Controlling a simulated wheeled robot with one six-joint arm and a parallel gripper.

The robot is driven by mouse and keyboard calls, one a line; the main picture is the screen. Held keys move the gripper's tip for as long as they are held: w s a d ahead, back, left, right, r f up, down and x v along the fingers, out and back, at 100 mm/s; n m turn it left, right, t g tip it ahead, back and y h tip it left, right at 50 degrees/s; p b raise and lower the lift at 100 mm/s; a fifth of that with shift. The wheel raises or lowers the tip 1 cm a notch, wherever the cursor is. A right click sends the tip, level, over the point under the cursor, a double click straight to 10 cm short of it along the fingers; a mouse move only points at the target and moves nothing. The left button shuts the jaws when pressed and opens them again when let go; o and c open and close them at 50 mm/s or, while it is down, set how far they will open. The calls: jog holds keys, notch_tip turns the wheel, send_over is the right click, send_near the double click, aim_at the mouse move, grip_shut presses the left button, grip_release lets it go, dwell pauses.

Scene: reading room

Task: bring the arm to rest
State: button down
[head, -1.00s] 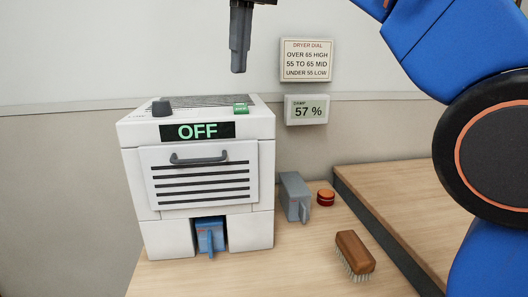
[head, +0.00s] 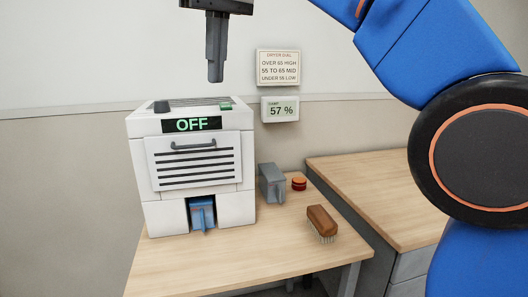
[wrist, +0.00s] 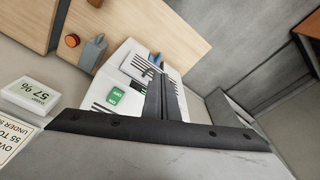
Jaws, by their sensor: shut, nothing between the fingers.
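My gripper (head: 215,62) hangs pointing down, shut and empty, above the top of the white dryer and clear of it. In the wrist view its dark fingers (wrist: 162,98) lie together in front of the dryer. The white dryer (head: 150,180) stands on the wooden table, its display (head: 192,124) reading OFF. A dark knob (head: 161,107) and a green button (head: 225,106) sit on its top. Its slatted front with the handle looks closed. A blue block-like part (head: 202,213) sits in the opening at its bottom.
A grey handled object (head: 272,183), a red round button (head: 299,184) and a brown brush (head: 321,222) are on the table (head: 270,245) right of the dryer. A wall sign (head: 278,68) and a 57 % damp display (head: 280,109) hang behind. A second wooden surface (head: 375,190) is at right.

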jog(key=s+d+f+m+t, duration=0.1)
jog(key=d+f+m, duration=0.1)
jog(key=d+f, duration=0.8)
jog(key=s+d+f+m+t, duration=0.15)
jog(key=d+f, duration=0.45)
jog(key=d, duration=0.7)
jog(key=s+d+f+m, duration=0.1)
jog(key=s+d+f, duration=0.3)
jog(key=f, duration=0.5)
jog(key=s+d+f+m, duration=0.2)
jog(key=s+d+f, duration=0.3)
jog(key=f, duration=0.5)
jog(key=s+d+f+m+t+h, duration=0.1)
jog(key=s+d+f, duration=0.4)
jog(key=f, duration=0.5)
jog(key=shift+s+d+f+m, duration=0.25)
jog(key=shift+d+m, duration=0.4)
jog(key=shift+d, duration=0.05)
jog(key=c, duration=2.4)
grip_release()
jog(key=shift+c, duration=0.2)
